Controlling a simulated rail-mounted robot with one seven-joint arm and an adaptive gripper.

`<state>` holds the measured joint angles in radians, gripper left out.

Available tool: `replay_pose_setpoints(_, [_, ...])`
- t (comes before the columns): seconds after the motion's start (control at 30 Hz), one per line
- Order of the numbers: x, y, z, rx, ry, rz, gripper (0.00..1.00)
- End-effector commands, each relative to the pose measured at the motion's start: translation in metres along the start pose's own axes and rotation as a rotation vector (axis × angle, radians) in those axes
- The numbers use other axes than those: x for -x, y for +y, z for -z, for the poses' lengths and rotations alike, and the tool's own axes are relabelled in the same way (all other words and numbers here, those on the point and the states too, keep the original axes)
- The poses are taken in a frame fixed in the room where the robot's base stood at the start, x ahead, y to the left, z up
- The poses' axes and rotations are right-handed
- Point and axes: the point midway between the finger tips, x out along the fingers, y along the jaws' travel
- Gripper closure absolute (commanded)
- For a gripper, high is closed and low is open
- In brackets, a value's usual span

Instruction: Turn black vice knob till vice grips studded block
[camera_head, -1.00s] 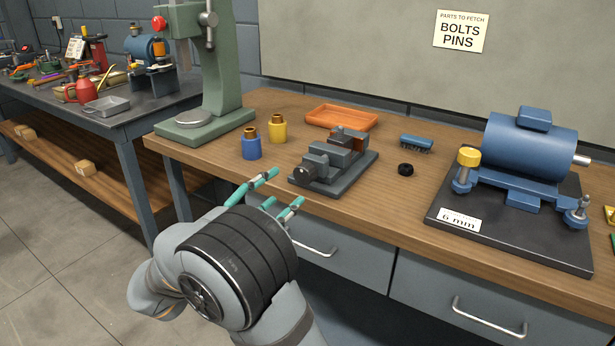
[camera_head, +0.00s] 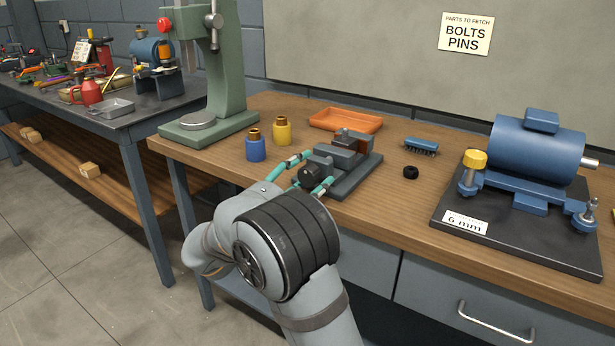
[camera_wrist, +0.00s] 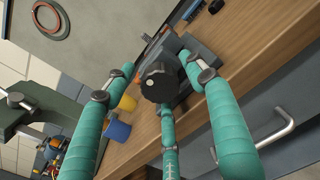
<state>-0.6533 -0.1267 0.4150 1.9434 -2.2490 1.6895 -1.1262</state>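The grey vice (camera_head: 352,178) stands on the wooden bench, its black knob (camera_head: 309,177) facing the front left. In the wrist view the knob (camera_wrist: 158,82) is dark, ridged and near the middle of the picture. A brown block (camera_head: 352,138) sits at the vice's jaws; its studs and any gap to the jaws are too small to tell. My gripper (camera_head: 309,172) has teal fingers, spread on either side of the knob. In the wrist view the fingers of my gripper (camera_wrist: 165,90) stand apart around the knob, with no clear contact.
Blue (camera_head: 256,148) and yellow (camera_head: 282,131) bottles stand left of the vice, an orange tray (camera_head: 345,119) behind. A blue motor (camera_head: 535,155) stands further right. A drawer handle (camera_wrist: 275,128) is below.

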Motion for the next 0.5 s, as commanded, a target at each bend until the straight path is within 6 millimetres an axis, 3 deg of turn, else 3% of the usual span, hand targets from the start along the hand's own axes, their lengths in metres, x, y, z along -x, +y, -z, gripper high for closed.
replay_pose_setpoints(0.5, [0.0005, 0.0001, 0.0001, 0.0, 0.0, 0.0, 0.76])
